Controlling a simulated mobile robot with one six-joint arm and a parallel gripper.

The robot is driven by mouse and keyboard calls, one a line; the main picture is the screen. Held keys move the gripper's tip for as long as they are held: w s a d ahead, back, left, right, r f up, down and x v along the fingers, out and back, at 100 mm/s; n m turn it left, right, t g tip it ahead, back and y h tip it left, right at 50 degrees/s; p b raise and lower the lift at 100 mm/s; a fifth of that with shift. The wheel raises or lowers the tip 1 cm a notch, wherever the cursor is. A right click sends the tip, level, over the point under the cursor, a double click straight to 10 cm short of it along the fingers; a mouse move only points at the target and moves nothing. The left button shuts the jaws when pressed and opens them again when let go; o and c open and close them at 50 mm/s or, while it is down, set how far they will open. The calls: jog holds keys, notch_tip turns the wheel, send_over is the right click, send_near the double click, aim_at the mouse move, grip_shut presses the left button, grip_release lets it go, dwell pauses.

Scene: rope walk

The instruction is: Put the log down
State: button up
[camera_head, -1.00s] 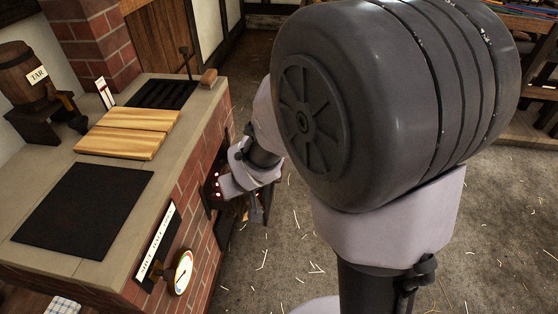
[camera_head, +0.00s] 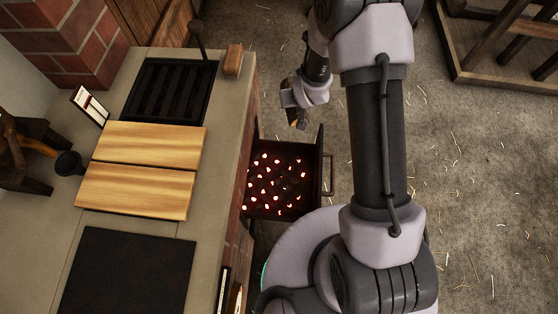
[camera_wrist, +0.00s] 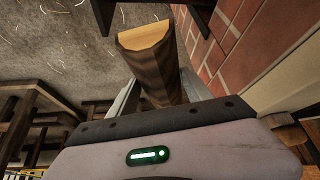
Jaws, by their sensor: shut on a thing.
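The log (camera_wrist: 150,75) is dark-barked with a pale cut end. It fills the middle of the wrist view, between the two fingers. My gripper (camera_wrist: 160,92) is shut on it. In the head view my gripper (camera_head: 300,105) is just beyond the far right corner of a pulled-out fire drawer, above the floor. Only a small end of the log (camera_head: 297,120) shows below it there. The black fire drawer (camera_head: 322,172) holds glowing embers (camera_head: 272,180) and is open beside the brick stove (camera_head: 228,150).
Two wooden boards (camera_head: 140,170), a black grate (camera_head: 168,92) and a dark plate (camera_head: 128,275) lie on the stove top. A wooden rack (camera_head: 490,50) stands at the upper right. Straw-strewn floor (camera_head: 450,170) on the right is clear.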

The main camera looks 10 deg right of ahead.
notch_tip(320, 180, down, 11)
jog(key=s+a+p, duration=0.2)
jog(key=s+p, duration=0.1)
jog(key=p, duration=0.2)
jog(key=n+p, duration=0.1)
jog(key=p, duration=0.2)
send_over(285, 168)
jog(key=s, duration=0.2)
notch_tip(285, 168, down, 9)
jog(key=shift+y, duration=0.3)
jog(key=f+b, duration=0.1)
jog(key=f, duration=0.2)
jog(key=f+b, duration=0.2)
jog(key=f, duration=0.2)
jog(key=f+b, duration=0.1)
jog(key=f, duration=0.3)
jog(key=shift+d+f, duration=0.1)
jog(key=shift+d, duration=0.15)
jog(key=o, duration=1.6)
